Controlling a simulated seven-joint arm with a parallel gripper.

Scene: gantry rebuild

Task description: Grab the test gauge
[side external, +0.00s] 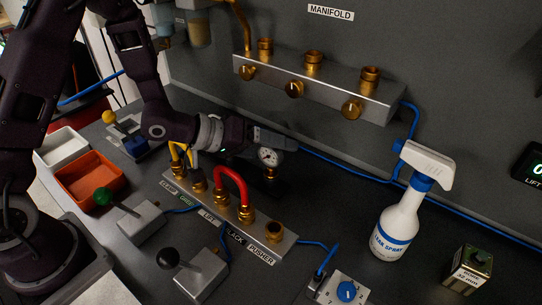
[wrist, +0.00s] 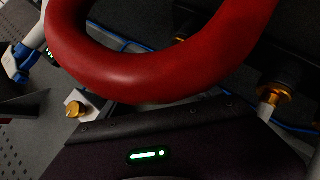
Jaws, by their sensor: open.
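The test gauge (side external: 268,157) shows a round white dial in the side view, with a brass fitting below it. It appears upright, behind the red hose loop on the bench block. My gripper (side external: 284,142) is open and reaches in from the left, right beside the gauge. The gauge partly overlaps the gripper, so I cannot tell whether the fingers are around it. In the wrist view the red hose fills the upper middle and my gripper's dark housing fills the bottom. I cannot make out the gauge dial or the fingertips there.
The red hose (side external: 233,181) arches close to my gripper; it also looms in the wrist view (wrist: 150,82). A fitting block (side external: 178,194) carries it.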

